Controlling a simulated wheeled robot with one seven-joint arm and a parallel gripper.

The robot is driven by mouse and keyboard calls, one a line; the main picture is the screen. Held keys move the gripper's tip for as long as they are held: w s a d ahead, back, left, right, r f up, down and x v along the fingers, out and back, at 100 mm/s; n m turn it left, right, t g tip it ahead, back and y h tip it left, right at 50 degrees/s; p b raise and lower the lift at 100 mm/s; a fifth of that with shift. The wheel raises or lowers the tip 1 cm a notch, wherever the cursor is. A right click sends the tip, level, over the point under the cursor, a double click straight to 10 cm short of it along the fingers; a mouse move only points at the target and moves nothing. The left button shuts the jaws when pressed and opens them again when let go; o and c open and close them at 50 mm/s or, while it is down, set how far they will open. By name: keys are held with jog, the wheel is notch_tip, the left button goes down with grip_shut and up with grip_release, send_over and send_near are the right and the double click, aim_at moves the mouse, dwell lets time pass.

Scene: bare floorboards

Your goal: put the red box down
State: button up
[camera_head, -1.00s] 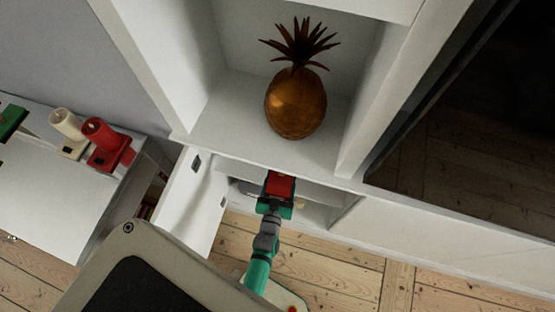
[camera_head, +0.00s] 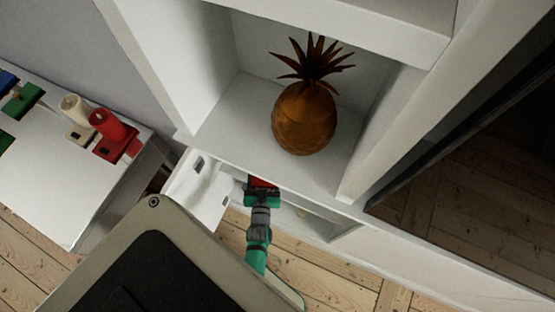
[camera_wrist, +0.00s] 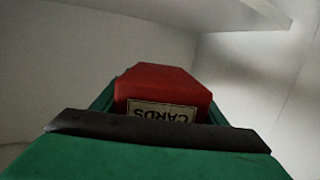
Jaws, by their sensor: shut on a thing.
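The red box (camera_wrist: 158,84) has a pale label reading "CARDS", upside down in the wrist view. My gripper (camera_wrist: 160,112) is shut on it, with a green finger at each side. In the head view the red box (camera_head: 263,183) shows only in small part at the end of my gripper (camera_head: 262,190). Both are inside the open low compartment of the white cabinet (camera_head: 330,228), under the shelf. The wrist view shows pale inner walls around the box. Whether the box touches the compartment floor cannot be told.
The white cabinet door (camera_head: 203,190) stands open left of my arm. A bronze pineapple (camera_head: 304,118) sits on the shelf above.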

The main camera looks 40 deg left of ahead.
jog(key=w+f, duration=0.1)
jog(key=f, duration=0.1)
jog(key=w+d+f, duration=0.1)
jog(key=w+f, duration=0.1)
jog(key=w+d+f, duration=0.1)
jog(key=w+f, duration=0.1)
jog(key=shift+w+f, duration=0.15)
jog(key=shift+w, duration=0.05)
jog(key=shift+f, duration=1.5)
jog(key=o, duration=2.1)
jog(key=shift+f, duration=0.15)
jog(key=v, duration=1.2)
jog(key=shift+s, duration=0.1)
